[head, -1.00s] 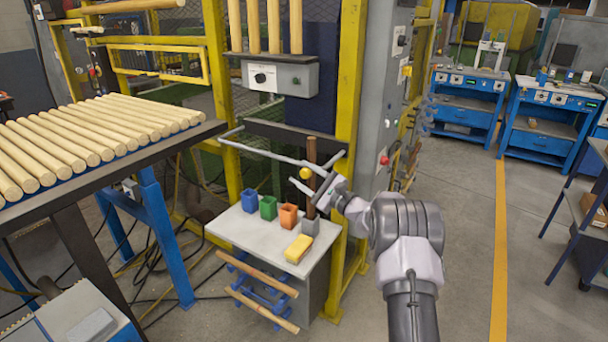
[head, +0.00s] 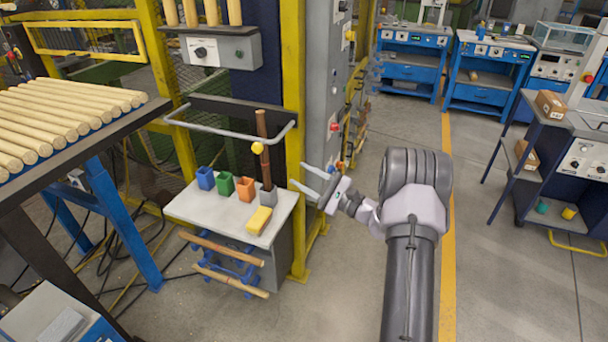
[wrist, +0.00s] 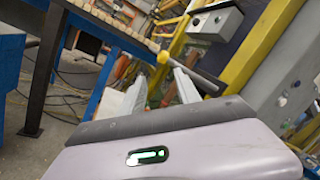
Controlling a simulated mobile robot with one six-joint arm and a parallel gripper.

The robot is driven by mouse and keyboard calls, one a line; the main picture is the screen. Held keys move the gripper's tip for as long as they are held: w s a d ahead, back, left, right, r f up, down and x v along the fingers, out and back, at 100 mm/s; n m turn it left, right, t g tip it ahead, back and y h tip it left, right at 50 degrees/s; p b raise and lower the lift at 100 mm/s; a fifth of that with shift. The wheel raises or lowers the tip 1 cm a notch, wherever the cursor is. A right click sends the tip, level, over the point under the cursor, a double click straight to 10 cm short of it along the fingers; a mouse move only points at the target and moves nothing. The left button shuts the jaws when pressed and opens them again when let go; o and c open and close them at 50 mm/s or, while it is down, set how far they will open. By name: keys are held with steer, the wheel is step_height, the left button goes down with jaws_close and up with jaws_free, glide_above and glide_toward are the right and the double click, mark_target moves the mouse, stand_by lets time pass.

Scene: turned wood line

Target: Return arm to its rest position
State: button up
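My gripper (head: 316,184) is in the head view, right of the small white-topped table (head: 193,211) and in front of the yellow post. Its two light fingers stand apart with nothing between them. In the wrist view my gripper (wrist: 160,98) also shows its fingers spread and empty. It is clear of the table and of the things on it.
A grey rail (head: 232,142) juts out above. Open floor (head: 490,270) lies right.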

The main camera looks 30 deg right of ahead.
stand_by(0.3)
steer(key=s+a+r+n+g+y, duration=0.1)
steer(key=s+a+r+n+g, duration=0.15)
steer(key=a, duration=0.45)
steer(key=s+a+r+n+g+y, duration=0.2)
steer(key=a+r+n+g, duration=0.15)
steer(key=a, duration=0.45)
steer(key=s+a+r+n+g+y, duration=0.1)
steer(key=s+a+r+n+g, duration=0.25)
steer(key=a, duration=0.35)
steer(key=s+a+r+n+g+h, duration=0.1)
steer(key=s+a+n+g+h, duration=0.25)
steer(key=s, duration=0.65)
steer(key=s+a+r+n+g+h, duration=0.1)
steer(key=s+a+n+g+h, duration=0.3)
steer(key=s, duration=0.6)
steer(key=s+d+t+h, duration=0.2)
steer(key=s+t+h, duration=0.1)
steer(key=s+t, duration=0.2)
steer(key=shift+s+d+f+n, duration=0.25)
steer(key=shift+s+d+n, duration=0.15)
steer(key=shift+s, duration=0.1)
